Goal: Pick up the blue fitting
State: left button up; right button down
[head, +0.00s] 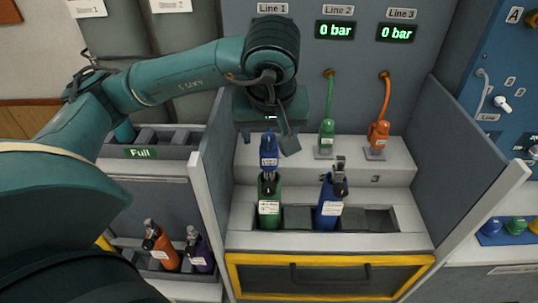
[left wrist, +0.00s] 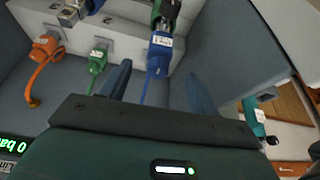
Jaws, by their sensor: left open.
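The blue fitting (head: 268,153) has a white label and appears just above the top of the green bottle (head: 269,205); I cannot tell whether they touch. In the left wrist view the blue fitting (left wrist: 159,55) shows beyond the fingers, with a thin blue hose trailing from it toward the gripper. My left gripper (head: 268,141) is open and empty, close above the fitting. In the wrist view its two fingers (left wrist: 157,80) are spread wide, one to each side of the hose. My right gripper is not in view.
A green fitting (head: 326,138) and an orange fitting (head: 378,138) stand on the grey step to the right. A blue bottle (head: 329,205) stands in the front rack beside the green one. Side panels (head: 456,155) bound the bay. Orange and purple bottles stand at lower left.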

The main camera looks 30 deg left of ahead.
aim_at(269, 142)
pick_arm(q)
jog(key=x, duration=0.3)
jog(key=shift+w+a+f+p, duration=0.1)
jog(key=shift+f+p, duration=0.15)
jog(key=shift+p, duration=0.1)
jog(key=p+x, duration=0.1)
jog(key=x, duration=0.3)
jog(key=shift+f, duration=0.2)
jog(key=shift+w+a+f, duration=0.1)
jog(key=shift+w+f, duration=0.05)
jog(key=shift+f, duration=0.05)
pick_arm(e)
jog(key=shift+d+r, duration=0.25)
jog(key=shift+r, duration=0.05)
pick_arm(q)
jog(key=shift+c, duration=0.5)
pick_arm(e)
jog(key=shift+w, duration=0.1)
pick_arm(q)
jog(key=c, duration=1.1)
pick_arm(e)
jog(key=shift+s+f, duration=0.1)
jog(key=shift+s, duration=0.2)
pick_arm(q)
jog(key=shift+c, duration=0.2)
